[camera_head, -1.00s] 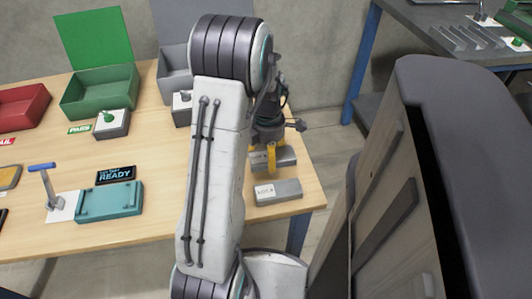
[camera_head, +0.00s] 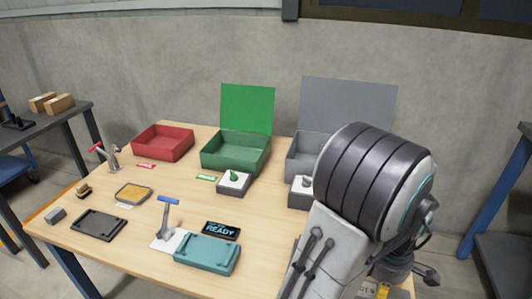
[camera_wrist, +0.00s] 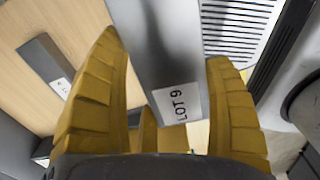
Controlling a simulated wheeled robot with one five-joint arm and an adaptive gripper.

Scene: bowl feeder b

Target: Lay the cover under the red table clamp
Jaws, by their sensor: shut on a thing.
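My gripper (camera_wrist: 163,50) has yellow fingers on both sides of a long grey piece with a LOT 9 label, probably the cover (camera_wrist: 160,70), and is shut on it. Its far end runs out of the wrist view. In the head view my arm hides most of my gripper at the bottom right. The red table clamp (camera_head: 103,155) stands at the table's far left corner, well away from my gripper. I cannot tell from here how much room is under its arm.
A blue-handled clamp (camera_head: 165,218) stands near a teal box (camera_head: 207,254). Red (camera_head: 162,143), green (camera_head: 235,153) and grey bins line the back. A dark tray (camera_head: 99,224) and a yellow-filled tray (camera_head: 133,194) lie on the left. Another grey block (camera_wrist: 45,62) shows in the wrist view.

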